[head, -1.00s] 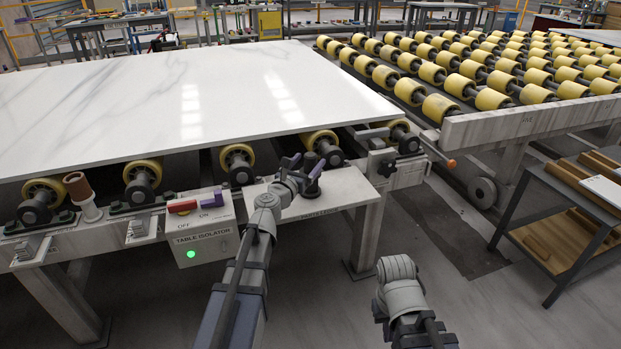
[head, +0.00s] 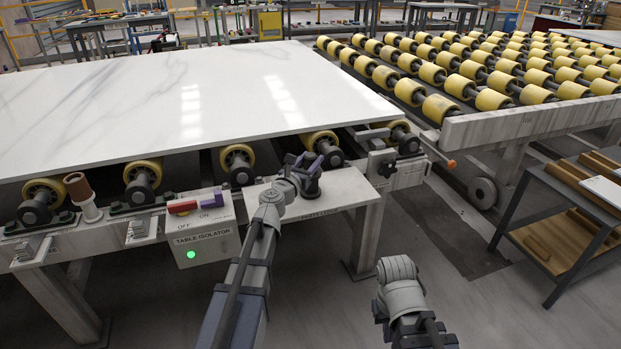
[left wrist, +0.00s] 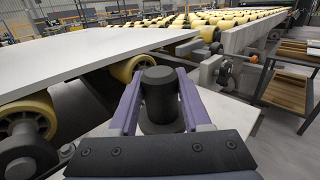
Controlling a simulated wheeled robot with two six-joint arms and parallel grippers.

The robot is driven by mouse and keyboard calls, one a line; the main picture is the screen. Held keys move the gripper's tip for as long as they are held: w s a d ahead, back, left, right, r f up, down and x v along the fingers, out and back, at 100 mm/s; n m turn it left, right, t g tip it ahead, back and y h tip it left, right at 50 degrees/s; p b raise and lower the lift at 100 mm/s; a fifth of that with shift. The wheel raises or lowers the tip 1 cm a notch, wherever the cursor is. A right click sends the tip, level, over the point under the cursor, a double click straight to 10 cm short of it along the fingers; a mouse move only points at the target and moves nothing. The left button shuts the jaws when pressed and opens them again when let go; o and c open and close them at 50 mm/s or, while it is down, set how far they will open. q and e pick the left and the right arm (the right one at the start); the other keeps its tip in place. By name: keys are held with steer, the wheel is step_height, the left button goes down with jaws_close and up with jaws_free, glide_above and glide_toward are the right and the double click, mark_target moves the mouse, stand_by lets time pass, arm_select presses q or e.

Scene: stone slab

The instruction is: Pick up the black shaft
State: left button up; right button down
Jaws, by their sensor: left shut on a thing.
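The black shaft (left wrist: 160,96) is a short dark cylinder standing upright on a wider round dark base, between the two purple fingers of my left gripper (left wrist: 160,88) in the left wrist view. The fingers press on it from both sides. In the head view my left gripper (head: 305,165) is at the pale shelf on the front of the slab table, and the shaft is mostly hidden by it. I cannot tell whether the base is clear of the shelf. My right arm's grey end shows at the lower right, but its fingers do not show.
The white stone slab (head: 180,95) lies on yellow rollers just behind. A table isolator box (head: 200,232) with a red switch is left of the gripper. A black knob (head: 387,168) is to the right. A cart (head: 560,240) with wooden pieces stands at far right.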

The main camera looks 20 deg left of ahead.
arm_select(q)
jaws_close()
stand_by(0.5)
steer(key=shift+r, duration=0.1)
